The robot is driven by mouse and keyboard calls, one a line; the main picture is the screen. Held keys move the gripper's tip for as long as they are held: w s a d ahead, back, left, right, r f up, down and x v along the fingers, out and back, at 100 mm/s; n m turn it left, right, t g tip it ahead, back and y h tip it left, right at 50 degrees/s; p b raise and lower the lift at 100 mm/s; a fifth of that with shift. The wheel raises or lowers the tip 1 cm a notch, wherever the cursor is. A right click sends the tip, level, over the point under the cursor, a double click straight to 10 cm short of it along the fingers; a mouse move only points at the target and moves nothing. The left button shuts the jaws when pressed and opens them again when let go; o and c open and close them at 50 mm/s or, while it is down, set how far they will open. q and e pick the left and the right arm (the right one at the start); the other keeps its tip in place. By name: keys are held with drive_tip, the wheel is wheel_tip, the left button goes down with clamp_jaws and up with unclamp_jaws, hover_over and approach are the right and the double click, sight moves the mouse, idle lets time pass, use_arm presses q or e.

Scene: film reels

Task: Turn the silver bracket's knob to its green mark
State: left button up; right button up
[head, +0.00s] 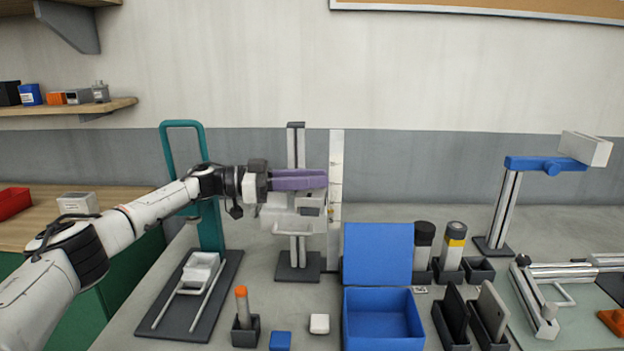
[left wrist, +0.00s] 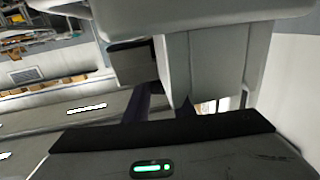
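A silver-grey post stand (head: 297,245) rises from a dark base at the middle of the table in the head view. A pale bracket-like body (head: 283,222) sits on it, partly hidden. I cannot make out a knob or its green mark on it. My left gripper (head: 316,179), with long purple fingers, reaches in from the left in front of the post's upper part. I cannot tell whether its fingers touch anything or how far apart they are. In the left wrist view, a large pale block (left wrist: 205,60) fills the top, close to the camera. My right gripper is not in view.
A tall pale upright bar (head: 335,190) stands just right of the post. A teal frame (head: 208,225) stands to the left, a blue-topped stand (head: 545,164) to the right. A blue open box (head: 383,291), black holders and small blocks occupy the front.

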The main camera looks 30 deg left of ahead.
use_arm(q)
drive_tip(key=o, duration=0.4)
drive_tip(key=b+v, duration=0.2)
drive_tip(key=v, duration=0.8)
drive_tip(key=shift+s+a, duration=0.1)
